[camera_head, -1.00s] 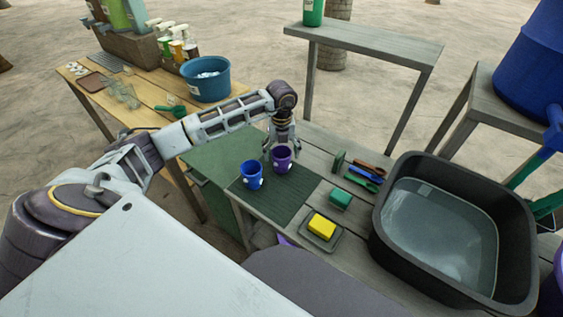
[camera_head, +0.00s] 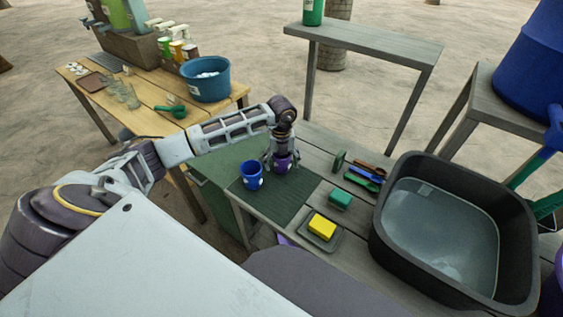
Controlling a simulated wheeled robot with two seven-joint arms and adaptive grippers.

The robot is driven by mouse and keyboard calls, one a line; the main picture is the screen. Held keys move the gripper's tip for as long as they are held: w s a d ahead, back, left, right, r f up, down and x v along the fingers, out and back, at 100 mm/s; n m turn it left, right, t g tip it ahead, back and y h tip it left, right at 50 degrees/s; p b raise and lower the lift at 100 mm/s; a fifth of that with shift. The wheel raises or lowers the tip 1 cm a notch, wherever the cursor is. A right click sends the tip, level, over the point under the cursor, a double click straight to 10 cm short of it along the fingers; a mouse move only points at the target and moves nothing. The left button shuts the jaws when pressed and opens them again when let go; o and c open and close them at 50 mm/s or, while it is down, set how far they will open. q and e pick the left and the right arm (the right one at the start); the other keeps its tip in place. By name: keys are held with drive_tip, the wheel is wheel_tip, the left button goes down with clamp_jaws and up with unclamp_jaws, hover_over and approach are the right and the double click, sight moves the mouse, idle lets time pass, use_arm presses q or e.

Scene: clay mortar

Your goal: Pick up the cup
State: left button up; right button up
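A purple cup (camera_head: 281,163) stands upright on the dark green mat (camera_head: 268,207). A blue cup (camera_head: 252,175) stands upright on the same mat, to the left of the purple one. My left gripper (camera_head: 281,161) points down at the purple cup, with its fingers spread on both sides of the cup's upper part. The gripper hides the cup's rim, and I cannot tell whether the fingers touch it. My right gripper is not in view.
A yellow sponge (camera_head: 322,227) in a dish and a green block (camera_head: 340,199) lie right of the mat. Brushes (camera_head: 364,178) lie behind them. A large black basin (camera_head: 384,231) of water stands at the right. A blue tub (camera_head: 207,82) stands on the wooden table.

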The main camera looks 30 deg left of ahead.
use_arm(q)
drive_tip(key=c, duration=0.9)
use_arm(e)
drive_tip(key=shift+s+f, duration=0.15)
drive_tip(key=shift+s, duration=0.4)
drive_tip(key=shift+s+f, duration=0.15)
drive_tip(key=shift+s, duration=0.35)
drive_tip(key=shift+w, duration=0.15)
use_arm(q)
drive_tip(key=shift+r, duration=0.6)
drive_tip(key=shift+r+p, duration=0.35)
drive_tip(key=shift+r, duration=4.05)
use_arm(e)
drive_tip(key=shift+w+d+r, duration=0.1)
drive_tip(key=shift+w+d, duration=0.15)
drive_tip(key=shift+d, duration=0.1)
